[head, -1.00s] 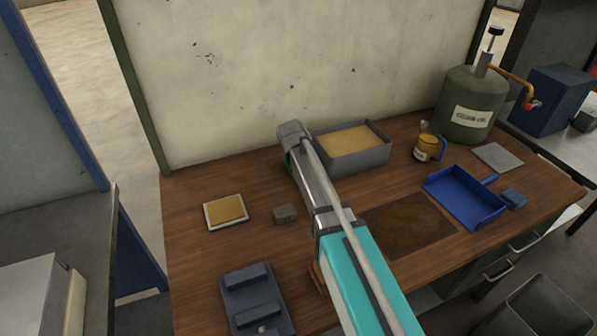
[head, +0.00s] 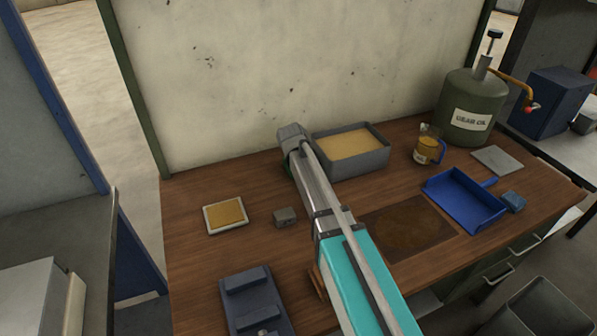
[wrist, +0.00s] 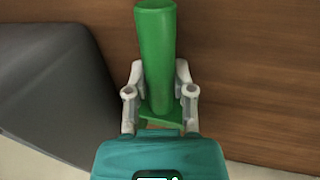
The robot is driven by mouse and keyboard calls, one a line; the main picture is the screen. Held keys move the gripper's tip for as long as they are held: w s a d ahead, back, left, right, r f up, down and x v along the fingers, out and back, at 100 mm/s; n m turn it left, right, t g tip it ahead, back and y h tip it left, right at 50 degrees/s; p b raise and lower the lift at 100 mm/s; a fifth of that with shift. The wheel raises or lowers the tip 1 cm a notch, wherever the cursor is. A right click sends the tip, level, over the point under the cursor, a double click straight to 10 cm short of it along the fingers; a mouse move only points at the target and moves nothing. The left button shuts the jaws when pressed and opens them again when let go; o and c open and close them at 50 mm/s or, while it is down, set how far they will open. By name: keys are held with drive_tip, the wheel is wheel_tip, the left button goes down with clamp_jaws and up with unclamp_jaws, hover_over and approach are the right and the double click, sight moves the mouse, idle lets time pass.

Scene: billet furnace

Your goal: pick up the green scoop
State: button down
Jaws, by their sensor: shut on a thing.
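The green scoop (wrist: 155,50) shows in the wrist view as a thick green handle, with a flat green part lower down between the fingers. My gripper (wrist: 159,92) is shut on it, one pale finger on each side. In the head view my arm hides nearly all of the scoop and the fingers; only a sliver of green shows beside the arm's end, left of the grey bin. I cannot tell whether the scoop touches the bench.
A grey bin of tan granules (head: 352,166) stands close right of my arm's end, near the back wall. A small grey block (head: 284,217) and a tray with a yellow pad (head: 225,214) lie left. A blue dustpan (head: 463,200) and a jug (head: 427,148) are right.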

drive_tip(key=shift+r, duration=0.15)
idle(0.3)
wheel_tip(320, 180, up, 2)
drive_tip(key=p, duration=0.2)
drive_tip(key=shift+r+p, duration=0.25)
drive_tip(key=shift+p, duration=0.15)
drive_tip(key=s+a+r+p, duration=0.2)
drive_tip(key=s+r+p, duration=0.8)
drive_tip(key=s, duration=0.3)
drive_tip(key=shift+s+a, duration=0.3)
drive_tip(key=shift+s, duration=0.1)
drive_tip(key=shift+s, duration=0.1)
idle(0.7)
